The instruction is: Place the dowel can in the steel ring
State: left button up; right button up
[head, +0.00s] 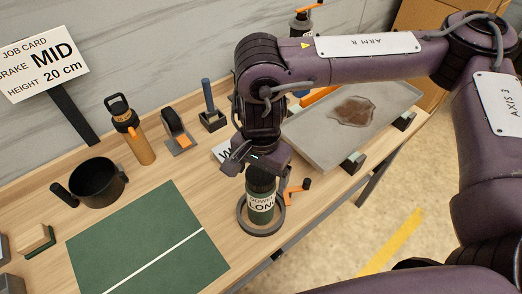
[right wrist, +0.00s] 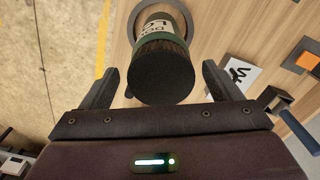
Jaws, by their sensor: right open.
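The dowel can (head: 261,204), dark green with a pale label, stands upright inside the steel ring (head: 242,220) near the table's front edge. In the right wrist view the can (right wrist: 162,72) shows its dark round top, with part of the ring (right wrist: 133,20) behind it. My right gripper (head: 256,165) is just above the can in the head view. In the right wrist view its two fingers (right wrist: 160,83) are spread on either side of the can's top, with gaps visible. The can's top is partly hidden in the head view. My left gripper is out of view.
A grey tray (head: 313,148) with a brown stain lies right of my right gripper. A small orange-handled item (head: 296,190) is close beside the ring. A green mat (head: 120,225), black mug (head: 97,183) and orange bottle (head: 138,140) are to the left.

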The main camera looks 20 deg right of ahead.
notch_tip(320, 180, up, 9)
jog(key=shift+r, duration=0.2)
dwell(0.6)
